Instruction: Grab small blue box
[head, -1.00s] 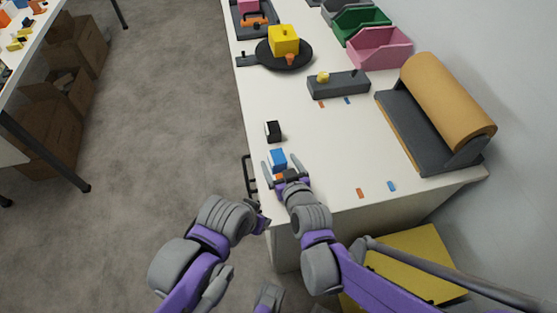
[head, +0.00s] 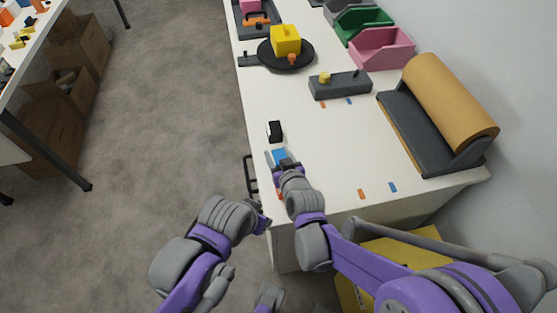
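The small blue box (head: 280,154) is on the white table near its left front edge, partly hidden by my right gripper. My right gripper (head: 282,160) is at the box, its fingers spread to either side of it. The fingers look open, though whether one touches the box is too small to tell. My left gripper (head: 264,222) is low beside the table's front left corner, away from the box. Its fingers cannot be made out.
A black and white block (head: 275,131) stands just behind the blue box. A grey fixture (head: 340,86), a black pan (head: 301,64) with a yellow block (head: 286,40), and a brown roll on a stand (head: 449,100) lie farther back. The table's middle is clear.

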